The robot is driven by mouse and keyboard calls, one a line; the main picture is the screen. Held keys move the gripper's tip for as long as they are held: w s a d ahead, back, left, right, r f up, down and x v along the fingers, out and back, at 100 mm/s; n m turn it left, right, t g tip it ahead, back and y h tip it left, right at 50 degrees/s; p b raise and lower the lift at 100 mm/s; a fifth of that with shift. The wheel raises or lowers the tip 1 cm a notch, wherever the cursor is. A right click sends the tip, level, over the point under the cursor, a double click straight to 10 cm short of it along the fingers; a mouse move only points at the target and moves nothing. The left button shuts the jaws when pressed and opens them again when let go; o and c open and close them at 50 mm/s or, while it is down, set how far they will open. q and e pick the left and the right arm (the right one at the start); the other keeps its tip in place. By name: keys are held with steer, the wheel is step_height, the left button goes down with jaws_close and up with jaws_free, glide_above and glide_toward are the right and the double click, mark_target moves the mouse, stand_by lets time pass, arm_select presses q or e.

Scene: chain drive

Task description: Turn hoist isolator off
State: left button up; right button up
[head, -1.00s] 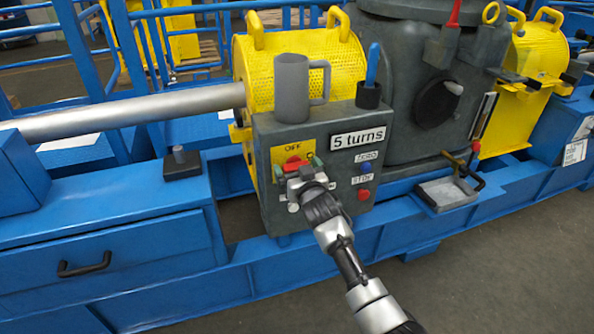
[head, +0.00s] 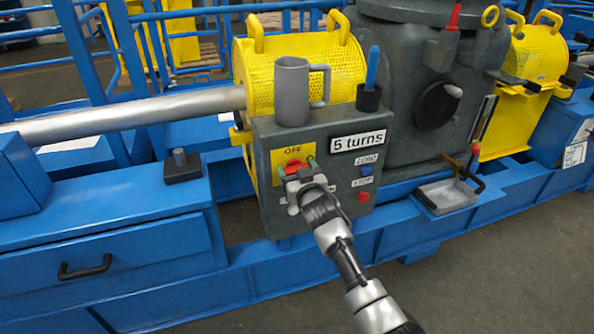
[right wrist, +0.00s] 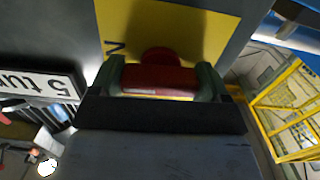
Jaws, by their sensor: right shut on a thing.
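The hoist isolator has a red handle (head: 292,166) on a yellow plate (head: 281,157) marked OFF, at the left of the grey control box's front. My right gripper (head: 298,170) reaches it from the front and hides part of it. In the right wrist view, the red handle (right wrist: 157,82) lies between the two green fingertips, with the yellow plate (right wrist: 190,25) behind. The gripper is shut on the handle. Only part of the lettering by the handle is readable in the wrist view. My left gripper is not in view.
The grey control box (head: 338,195) carries a "5 turns" label (head: 357,140), a blue button (head: 366,170) and a red button (head: 364,196). A grey mug (head: 291,92) and a black holder (head: 368,97) with a blue-handled tool stand on top. Blue frame surrounds it.

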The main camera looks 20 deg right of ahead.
steer(key=shift+n, duration=0.3)
steer(key=shift+n+p, duration=0.55)
steer(key=shift+n, duration=0.65)
steer(key=n, duration=0.3)
steer(key=shift+n+p, duration=0.3)
steer(key=n, duration=0.3)
steer(key=shift+n, duration=0.4)
steer(key=n, duration=0.5)
steer(key=shift+n, duration=0.3)
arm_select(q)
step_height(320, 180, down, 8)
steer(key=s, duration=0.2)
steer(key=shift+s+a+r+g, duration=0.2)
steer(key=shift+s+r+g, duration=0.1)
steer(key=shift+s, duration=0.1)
arm_select(e)
steer(key=shift+n, duration=0.7)
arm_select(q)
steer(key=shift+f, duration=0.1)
arm_select(e)
steer(key=shift+f, duration=0.1)
